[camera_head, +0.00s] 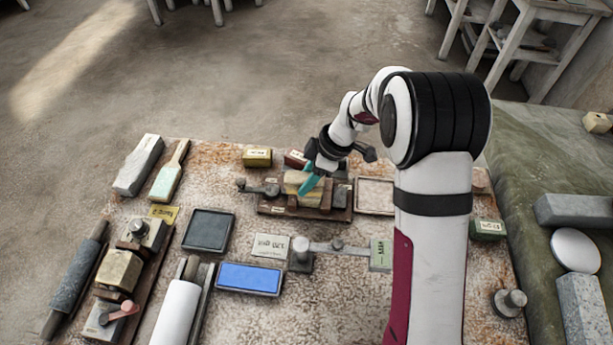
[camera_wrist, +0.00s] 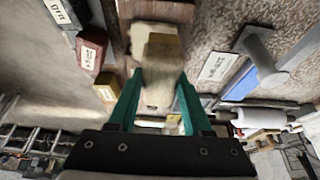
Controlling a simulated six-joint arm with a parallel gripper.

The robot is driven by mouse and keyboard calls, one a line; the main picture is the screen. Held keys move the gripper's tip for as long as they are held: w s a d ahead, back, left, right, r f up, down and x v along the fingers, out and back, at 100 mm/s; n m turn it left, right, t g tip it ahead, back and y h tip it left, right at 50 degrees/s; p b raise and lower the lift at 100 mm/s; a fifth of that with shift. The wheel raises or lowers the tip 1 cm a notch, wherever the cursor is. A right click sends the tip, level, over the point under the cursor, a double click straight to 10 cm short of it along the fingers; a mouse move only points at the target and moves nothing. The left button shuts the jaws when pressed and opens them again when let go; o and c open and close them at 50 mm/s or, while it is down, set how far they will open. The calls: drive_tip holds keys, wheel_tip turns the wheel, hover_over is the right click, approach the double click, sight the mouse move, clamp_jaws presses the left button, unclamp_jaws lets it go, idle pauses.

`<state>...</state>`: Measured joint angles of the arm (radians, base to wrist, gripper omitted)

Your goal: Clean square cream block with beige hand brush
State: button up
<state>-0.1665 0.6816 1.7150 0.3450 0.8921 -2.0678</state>
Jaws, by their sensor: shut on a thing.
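My gripper (camera_head: 309,185), with teal fingers, reaches down over the wooden fixture at the back middle of the table. In the wrist view its fingers (camera_wrist: 160,74) are closed on either side of a beige piece (camera_wrist: 161,88), which looks like the hand brush. A pale cream block (camera_head: 291,178) sits in the fixture under the gripper and is partly hidden by it. In the wrist view the block (camera_wrist: 145,34) shows beyond the brush, which overlaps it. Whether brush and block touch, I cannot tell.
The fixture (camera_head: 268,209) has a dark clamp (camera_head: 262,188) at its left. A framed pale tray (camera_head: 376,191) is close on the right. A blue pad (camera_head: 249,278), a dark pad (camera_head: 208,230) and a second clamped block (camera_head: 119,270) stand nearer and left. A flat brush-like tool (camera_head: 169,175) lies back left.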

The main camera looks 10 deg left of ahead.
drive_tip(key=shift+f, duration=0.6)
drive_tip(key=shift+d, duration=0.1)
drive_tip(key=shift+d, duration=1)
drive_tip(key=shift+a, duration=0.1)
drive_tip(key=shift+a, duration=2.1)
drive_tip(key=shift+d, duration=0.1)
